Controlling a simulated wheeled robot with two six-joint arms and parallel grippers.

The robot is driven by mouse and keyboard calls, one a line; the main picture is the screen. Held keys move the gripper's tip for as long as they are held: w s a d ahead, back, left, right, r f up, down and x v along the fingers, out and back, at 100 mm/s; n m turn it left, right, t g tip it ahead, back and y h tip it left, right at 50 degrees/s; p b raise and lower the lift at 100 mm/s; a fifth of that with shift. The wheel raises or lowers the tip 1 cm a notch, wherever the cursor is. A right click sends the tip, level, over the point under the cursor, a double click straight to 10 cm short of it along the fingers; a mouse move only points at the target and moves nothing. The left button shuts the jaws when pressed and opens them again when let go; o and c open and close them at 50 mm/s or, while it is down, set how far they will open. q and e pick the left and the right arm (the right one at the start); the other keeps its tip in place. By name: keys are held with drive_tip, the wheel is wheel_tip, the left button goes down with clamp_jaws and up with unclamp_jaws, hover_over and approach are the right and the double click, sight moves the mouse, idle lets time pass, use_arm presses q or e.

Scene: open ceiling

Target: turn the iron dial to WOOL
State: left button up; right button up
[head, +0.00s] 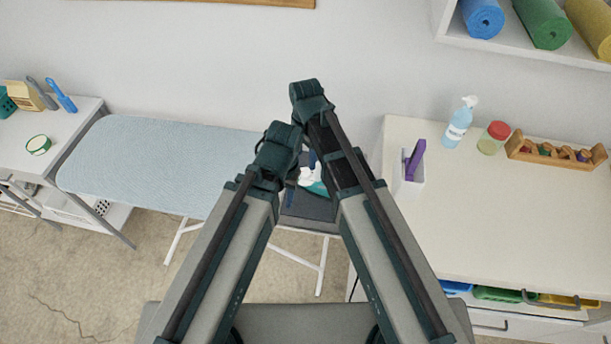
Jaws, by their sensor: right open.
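The iron (316,187), white and teal, sits on the dark grey rest (318,211) at the right end of the ironing board (165,165). My two forearms cover much of it, and I cannot make out its dial or the dial's setting. My right gripper (310,164) is at the iron, largely hidden by my arms; it is open. I cannot tell whether it touches the iron. My left gripper is hidden behind the arm links.
A white cabinet (480,220) on the right bears a purple item in a white holder (410,175), a spray bottle (459,123), a red-lidded jar (493,138) and a wooden spool rack (550,154). A grey side table (70,130) stands left. Rolled mats fill a shelf above right.

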sight(306, 172)
wheel_tip(306, 172, down, 7)
drive_tip(key=b, duration=0.6)
drive_tip(key=shift+f, duration=0.1)
clamp_jaws()
